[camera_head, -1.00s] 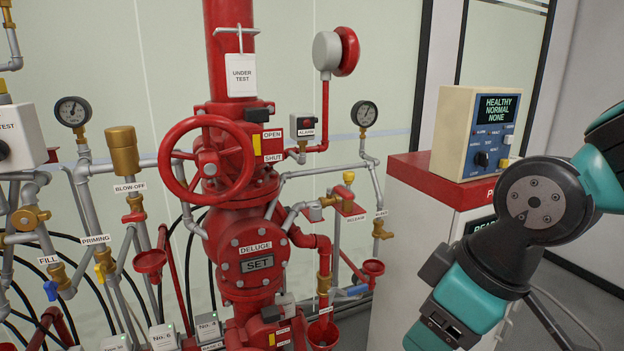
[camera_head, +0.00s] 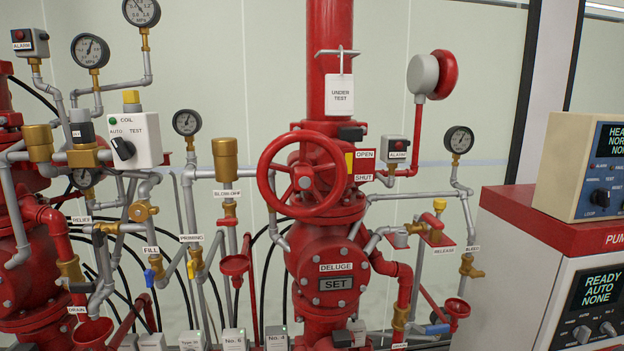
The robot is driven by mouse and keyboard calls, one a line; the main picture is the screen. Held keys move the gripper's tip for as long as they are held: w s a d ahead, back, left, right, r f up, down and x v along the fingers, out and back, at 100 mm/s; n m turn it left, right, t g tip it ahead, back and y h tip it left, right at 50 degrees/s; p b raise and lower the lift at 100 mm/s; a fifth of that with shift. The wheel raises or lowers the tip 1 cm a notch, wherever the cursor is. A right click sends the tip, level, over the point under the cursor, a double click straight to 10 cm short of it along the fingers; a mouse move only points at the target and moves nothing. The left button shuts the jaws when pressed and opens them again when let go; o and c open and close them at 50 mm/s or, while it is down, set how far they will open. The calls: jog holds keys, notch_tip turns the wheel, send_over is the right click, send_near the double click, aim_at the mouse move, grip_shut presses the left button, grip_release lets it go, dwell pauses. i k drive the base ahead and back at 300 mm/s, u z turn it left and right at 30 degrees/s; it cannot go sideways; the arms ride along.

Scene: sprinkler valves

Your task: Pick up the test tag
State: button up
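The test tag (camera_head: 339,95) is a white card with the words UNDER TEST. It hangs from a thin grey hook bar (camera_head: 338,51) in front of the red vertical pipe, above the red handwheel (camera_head: 313,176). The tag hangs upright and is fully visible. My gripper is not in view, and no part of my arm shows now.
The deluge valve (camera_head: 336,284) stands below the handwheel. A red alarm bell (camera_head: 447,74) and a gauge (camera_head: 459,139) are to the right. Pipes and a COIL box (camera_head: 134,136) crowd the left. A pump cabinet (camera_head: 560,235) with a control box stands at the right.

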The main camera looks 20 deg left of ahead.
aim_at(339, 88)
jog(key=u, duration=0.5)
jog(key=i, duration=0.4)
jog(key=u, duration=0.8)
